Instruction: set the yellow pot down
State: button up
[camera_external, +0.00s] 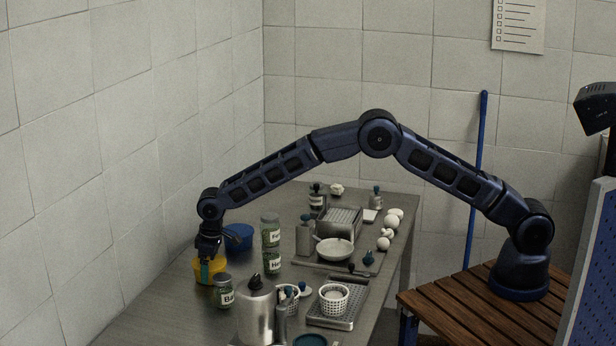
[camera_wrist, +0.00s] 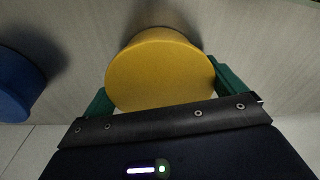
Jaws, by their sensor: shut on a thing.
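The yellow pot (camera_external: 216,275) is at the left side of the table, near the tiled wall. My gripper (camera_external: 207,268) reaches down over it from above. In the wrist view the yellow pot (camera_wrist: 160,72) fills the space between the two green fingers, and my gripper (camera_wrist: 165,90) is shut on it. The pot looks upright. It is at or just above the table top; I cannot tell whether its base touches. Its underside is hidden.
A blue pot (camera_external: 239,237) stands just behind the yellow pot, apart from it. A metal canister (camera_external: 256,312), white basket (camera_external: 334,298) and pan (camera_external: 334,249) stand farther right. Bare table (camera_external: 165,308) lies in front.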

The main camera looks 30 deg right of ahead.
aim_at(214, 262)
jog(key=o, duration=0.6)
jog(key=shift+f, duration=0.1)
notch_tip(214, 262, up, 12)
jog(key=d, duration=0.1)
jog(key=shift+s, duration=0.4)
jog(key=shift+d, duration=0.1)
